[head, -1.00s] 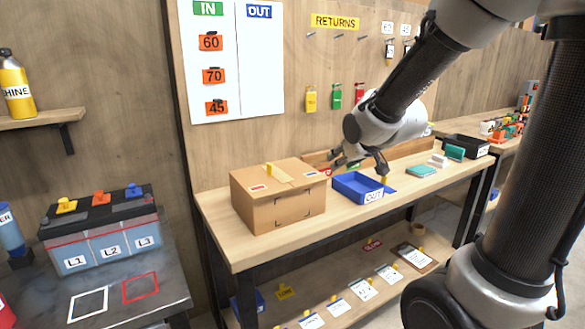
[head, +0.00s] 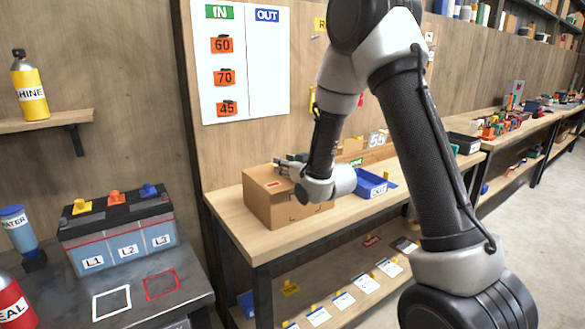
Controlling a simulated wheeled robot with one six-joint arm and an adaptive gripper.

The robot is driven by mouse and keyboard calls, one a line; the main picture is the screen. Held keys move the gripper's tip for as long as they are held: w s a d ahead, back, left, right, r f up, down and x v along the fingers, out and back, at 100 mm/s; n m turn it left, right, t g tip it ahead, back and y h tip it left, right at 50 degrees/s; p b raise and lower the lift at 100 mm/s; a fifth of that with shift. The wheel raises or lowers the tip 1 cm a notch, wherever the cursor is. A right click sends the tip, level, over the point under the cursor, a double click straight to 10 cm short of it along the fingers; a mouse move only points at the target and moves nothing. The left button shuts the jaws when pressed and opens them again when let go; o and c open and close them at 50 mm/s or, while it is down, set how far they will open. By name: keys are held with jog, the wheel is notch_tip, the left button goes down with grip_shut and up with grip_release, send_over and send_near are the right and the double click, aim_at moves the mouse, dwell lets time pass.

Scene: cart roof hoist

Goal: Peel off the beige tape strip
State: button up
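A brown cardboard box (head: 262,203) stands on the wooden bench (head: 242,236), at its left end.
A blue OUT tray (head: 371,188) stands on the bench just right of the box, close to my wrist. A board with IN and OUT columns (head: 245,60) hangs on the wall behind. A dark workbench with a battery (head: 118,232) is at the left.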

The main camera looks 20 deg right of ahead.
jog(key=shift+w+a+f, duration=0.1)
jog(key=shift+w+a, duration=0.1)
jog(key=shift+w, duration=0.4)
grip_shut()
jog(key=c, duration=0.7)
grip_release()
jog(key=shift+r, duration=1.6)
grip_shut()
jog(key=shift+r, duration=2.95)
